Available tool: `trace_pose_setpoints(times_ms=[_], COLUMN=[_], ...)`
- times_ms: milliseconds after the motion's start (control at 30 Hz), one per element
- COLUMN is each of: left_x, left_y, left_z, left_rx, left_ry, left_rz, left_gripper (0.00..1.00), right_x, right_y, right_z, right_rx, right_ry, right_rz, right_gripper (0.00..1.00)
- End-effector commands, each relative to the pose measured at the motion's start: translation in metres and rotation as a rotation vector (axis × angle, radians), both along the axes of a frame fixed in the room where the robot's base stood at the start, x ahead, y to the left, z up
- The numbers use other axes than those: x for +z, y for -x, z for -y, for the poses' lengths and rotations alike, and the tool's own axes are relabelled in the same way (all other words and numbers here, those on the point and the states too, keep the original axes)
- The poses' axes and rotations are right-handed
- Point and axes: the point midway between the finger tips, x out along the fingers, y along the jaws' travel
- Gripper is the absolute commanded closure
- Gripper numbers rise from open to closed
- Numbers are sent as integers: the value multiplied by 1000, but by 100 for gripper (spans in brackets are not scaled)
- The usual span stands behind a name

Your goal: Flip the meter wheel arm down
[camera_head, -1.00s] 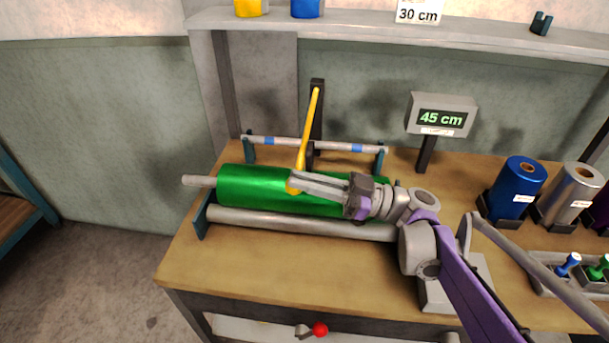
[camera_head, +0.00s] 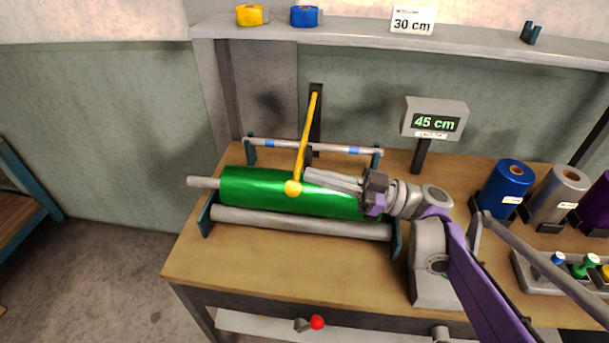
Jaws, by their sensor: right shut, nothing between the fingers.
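The yellow meter wheel arm (camera_head: 308,133) runs from the top of a dark post (camera_head: 316,104) down toward the green foil roll. Its round yellow end (camera_head: 293,188) appears at the upper face of the green roll (camera_head: 255,188); I cannot tell whether it touches. My right gripper (camera_head: 308,175) is shut and empty. Its fingertips are just right of the yellow end, over the roll, and appear apart from it by a small gap or barely touching. My left gripper is not in view.
A display reading 45 cm (camera_head: 434,120) stands behind right. Blue (camera_head: 508,188) and silver (camera_head: 556,197) rolls and a tray of small knobs (camera_head: 540,280) are at the right. A metal roller (camera_head: 300,222) lies in front of the green roll. The table's front left (camera_head: 220,260) is clear.

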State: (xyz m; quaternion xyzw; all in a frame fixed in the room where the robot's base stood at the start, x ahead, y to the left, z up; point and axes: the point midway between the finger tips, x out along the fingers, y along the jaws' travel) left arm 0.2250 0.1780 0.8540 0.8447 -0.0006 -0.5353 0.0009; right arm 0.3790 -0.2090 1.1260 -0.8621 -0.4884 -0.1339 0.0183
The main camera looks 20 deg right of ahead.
Motion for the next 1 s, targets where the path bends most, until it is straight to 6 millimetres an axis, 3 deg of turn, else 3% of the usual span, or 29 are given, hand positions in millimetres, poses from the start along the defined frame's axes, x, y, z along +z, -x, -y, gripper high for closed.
trace_pose_setpoints(times_ms=[100, 333, 1000], left_x=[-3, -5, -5], left_y=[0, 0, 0], left_z=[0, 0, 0], left_rx=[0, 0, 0], left_ry=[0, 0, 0], left_rz=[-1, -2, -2], left_gripper=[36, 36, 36], right_x=[-7, -13, -14], right_y=[12, 26, 29], right_z=[24, 49, 52], right_rx=[-4, -1, 4], right_ry=[0, -2, -2], right_rz=[0, 1, -2], right_gripper=[100, 100, 100])
